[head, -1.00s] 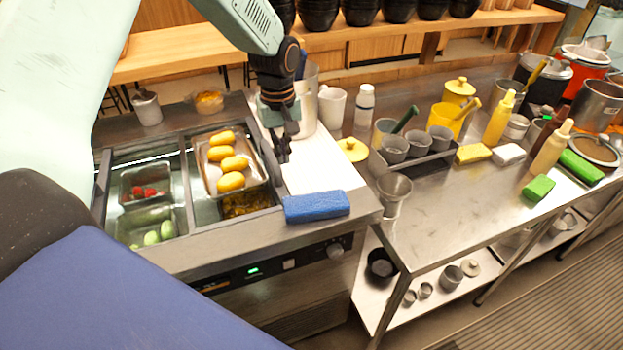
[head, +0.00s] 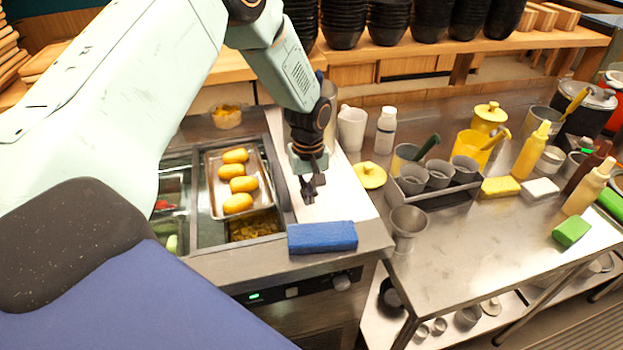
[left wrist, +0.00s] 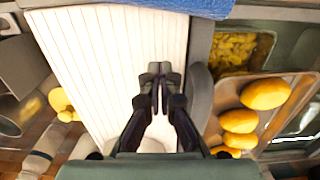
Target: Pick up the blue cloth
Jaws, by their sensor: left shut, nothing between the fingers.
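The blue cloth (head: 322,237) is a folded, thick rectangle. It lies at the front edge of the counter, at the near end of the white board (head: 345,203). In the left wrist view the blue cloth (left wrist: 150,6) shows only as a strip along the top edge. My left gripper (head: 309,199) points down over the white board, behind the cloth and apart from it. In the left wrist view its fingertips (left wrist: 160,70) are together with nothing between them. My right gripper is in neither view.
A tray of yellow oval items (head: 212,200) and a bin of yellow pieces (head: 255,226) lie left of the board. A yellow lid (head: 370,175), a white mug (head: 351,127) and a grey caddy (head: 440,190) stand to the right. The steel table's front middle is clear.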

